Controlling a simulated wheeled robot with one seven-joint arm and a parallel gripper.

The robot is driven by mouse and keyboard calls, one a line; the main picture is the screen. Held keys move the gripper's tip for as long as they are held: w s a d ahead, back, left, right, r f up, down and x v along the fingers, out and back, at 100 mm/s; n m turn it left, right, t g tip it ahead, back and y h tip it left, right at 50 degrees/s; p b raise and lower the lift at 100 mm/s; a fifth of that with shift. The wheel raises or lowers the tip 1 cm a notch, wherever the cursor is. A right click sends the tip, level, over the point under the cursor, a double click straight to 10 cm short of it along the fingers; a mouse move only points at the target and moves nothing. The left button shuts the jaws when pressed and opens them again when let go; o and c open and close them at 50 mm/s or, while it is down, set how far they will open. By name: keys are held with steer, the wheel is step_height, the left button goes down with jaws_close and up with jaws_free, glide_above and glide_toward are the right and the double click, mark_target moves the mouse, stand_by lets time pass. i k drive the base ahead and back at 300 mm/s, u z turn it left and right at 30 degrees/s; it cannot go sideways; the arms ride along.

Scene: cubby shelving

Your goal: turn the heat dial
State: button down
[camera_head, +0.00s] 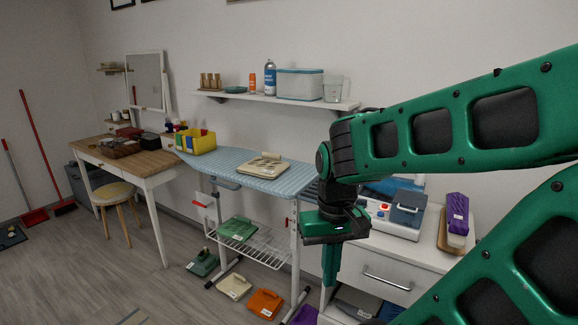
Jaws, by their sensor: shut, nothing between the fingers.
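I cannot clearly make out a heat dial. A white and blue appliance (395,228) with a grey-blue block (408,207) stands on the white drawer cabinet (375,262) at the right. My gripper (331,284) points down in front of the cabinet, left of the appliance. Its green fingers are together with nothing between them. It appears apart from the appliance.
An ironing board (225,168) with a cream flat object (262,166) stands left of my gripper. Several coloured flat objects, including an orange one (264,303), lie below. A purple item (457,213) stands right of the appliance. A wall shelf (300,101) hangs behind.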

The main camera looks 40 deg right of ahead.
mark_target(363, 204)
steer(key=z, duration=0.5)
steer(key=i, duration=1.15)
steer(key=z, duration=0.05)
steer(key=k, duration=0.65)
steer(key=z, duration=0.25)
steer(key=i, duration=0.5)
